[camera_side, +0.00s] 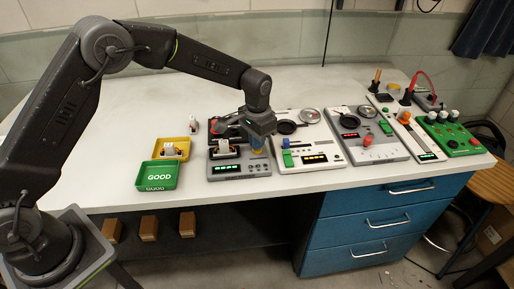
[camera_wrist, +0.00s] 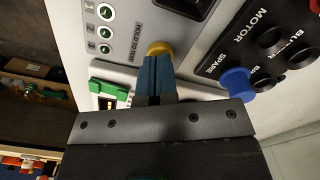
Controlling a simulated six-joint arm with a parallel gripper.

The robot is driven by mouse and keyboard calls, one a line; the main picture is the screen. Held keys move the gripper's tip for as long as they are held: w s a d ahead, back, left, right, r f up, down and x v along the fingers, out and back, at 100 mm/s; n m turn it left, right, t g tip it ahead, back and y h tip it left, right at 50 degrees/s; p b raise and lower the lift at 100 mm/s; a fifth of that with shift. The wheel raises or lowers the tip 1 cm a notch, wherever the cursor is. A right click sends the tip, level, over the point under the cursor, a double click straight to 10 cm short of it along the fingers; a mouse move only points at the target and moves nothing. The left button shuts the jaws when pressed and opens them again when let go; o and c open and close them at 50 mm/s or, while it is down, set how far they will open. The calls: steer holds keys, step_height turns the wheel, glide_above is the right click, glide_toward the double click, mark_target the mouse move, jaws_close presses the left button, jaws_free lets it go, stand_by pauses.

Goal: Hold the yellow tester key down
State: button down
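The yellow tester key (camera_wrist: 160,48) shows in the wrist view as a round cap beside the label "HOLD TO TEST" on the light grey tester panel (camera_wrist: 125,50). My gripper (camera_wrist: 156,62) has its two blue fingers together, with nothing visible between them. The fingertips overlap the near edge of the key; I cannot tell whether they touch it or how far down it is. In the side view my gripper (camera_side: 257,143) is over the right part of the grey tester (camera_side: 228,172). The key is hidden there by the gripper.
A black socket block (camera_wrist: 265,45) with a blue plug (camera_wrist: 238,83) lies close on the right. The green GOOD tray (camera_side: 158,176) and yellow tray (camera_side: 174,148) stand left of the tester; another instrument (camera_side: 306,140) stands right.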

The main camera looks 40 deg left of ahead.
steer(key=shift+f, duration=0.65)
stand_by(2.3)
steer(key=shift+r, duration=3.6)
steer(key=shift+r, duration=0.1)
steer(key=s+a+r+n+t, duration=0.1)
steer(key=s+a+r+t, duration=0.3)
steer(key=s+r, duration=1)
steer(key=s+a+n, duration=0.1)
steer(key=s, duration=0.7)
steer(key=s+a+n+t, duration=0.1)
steer(key=s+a, duration=0.1)
steer(key=s, duration=0.7)
steer(key=shift+a+t, duration=0.25)
steer(key=shift+t, duration=0.05)
